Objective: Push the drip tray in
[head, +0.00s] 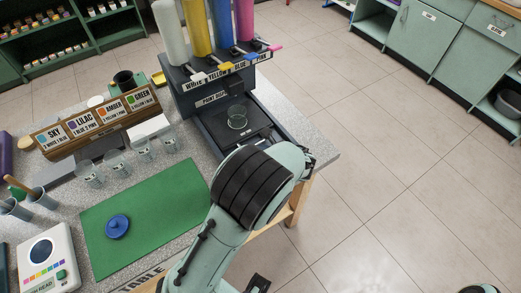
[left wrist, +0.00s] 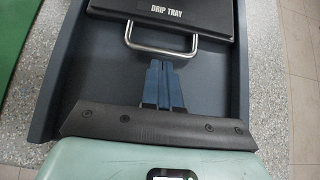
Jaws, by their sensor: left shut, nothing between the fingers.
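The drip tray (left wrist: 190,14), black with a white "DRIP TRAY" label, sits in the dark blue-grey base (left wrist: 72,82) of the paint dispenser. Its metal loop handle (left wrist: 130,35) points toward my left gripper (left wrist: 160,64). That gripper is shut and empty, its blue fingertips close to the handle's bar; I cannot tell whether they touch. In the head view the tray (head: 258,136) shows below the dispenser (head: 185,95), with a clear cup (head: 237,117) above it. My left arm hides its handle end and the gripper there.
The speckled counter (head: 322,158) ends just right of the dispenser base, with open floor beyond.

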